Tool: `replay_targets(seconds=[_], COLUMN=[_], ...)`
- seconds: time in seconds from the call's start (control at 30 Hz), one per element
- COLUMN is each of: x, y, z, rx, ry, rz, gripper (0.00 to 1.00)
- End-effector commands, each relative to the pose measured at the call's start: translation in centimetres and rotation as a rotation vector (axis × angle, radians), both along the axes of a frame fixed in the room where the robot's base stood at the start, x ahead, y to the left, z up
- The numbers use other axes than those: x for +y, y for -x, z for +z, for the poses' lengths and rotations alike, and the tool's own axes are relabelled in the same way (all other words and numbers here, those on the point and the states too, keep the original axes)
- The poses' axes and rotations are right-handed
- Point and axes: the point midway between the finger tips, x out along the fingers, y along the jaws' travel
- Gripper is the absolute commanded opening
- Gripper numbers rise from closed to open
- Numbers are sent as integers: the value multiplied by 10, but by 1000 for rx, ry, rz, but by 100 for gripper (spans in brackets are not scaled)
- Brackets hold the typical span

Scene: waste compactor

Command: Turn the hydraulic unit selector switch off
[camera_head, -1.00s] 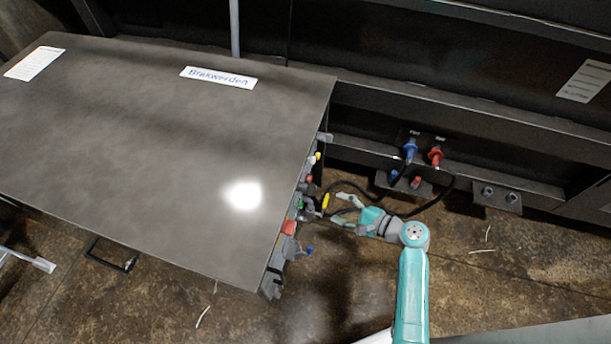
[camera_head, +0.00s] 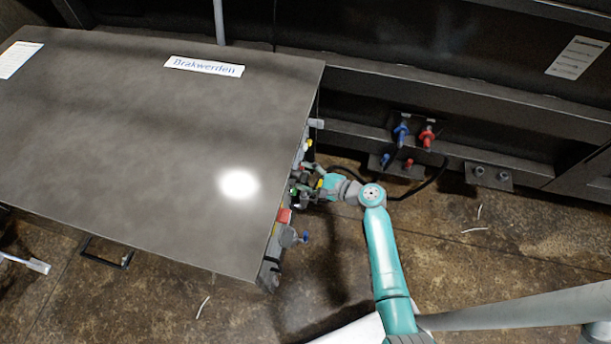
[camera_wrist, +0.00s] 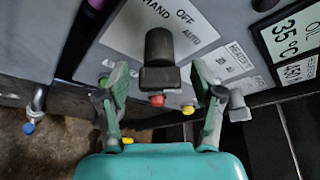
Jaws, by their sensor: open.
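The selector switch (camera_wrist: 161,58) is a black knob on a pale label plate (camera_wrist: 125,32) in the wrist view, with HAND, OFF and AUTO printed around it. My gripper (camera_wrist: 161,92) is open, with one finger on each side of the knob's near part. I cannot tell whether the fingers touch it. In the head view my gripper (camera_head: 308,186) is at the side of the dark cabinet (camera_head: 150,140), where the switch itself cannot be made out.
A red button (camera_wrist: 157,100) and a yellow one (camera_wrist: 188,110) sit close by the knob. A temperature label (camera_wrist: 290,35) is at the right. Blue (camera_head: 401,133) and red (camera_head: 427,136) hose couplings are on the wall behind. Floor right of the cabinet is mostly open.

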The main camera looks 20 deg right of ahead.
Motion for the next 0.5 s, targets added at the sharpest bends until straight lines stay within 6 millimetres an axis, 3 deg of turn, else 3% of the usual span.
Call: replay_targets(seconds=[0.3,0.37,0.5], x=[2,2,2], y=[-2,-2,-2], z=[-1,-1,-1], rx=[0,0,0], ry=[0,0,0], rz=[0,0,0], gripper=[67,54,19])
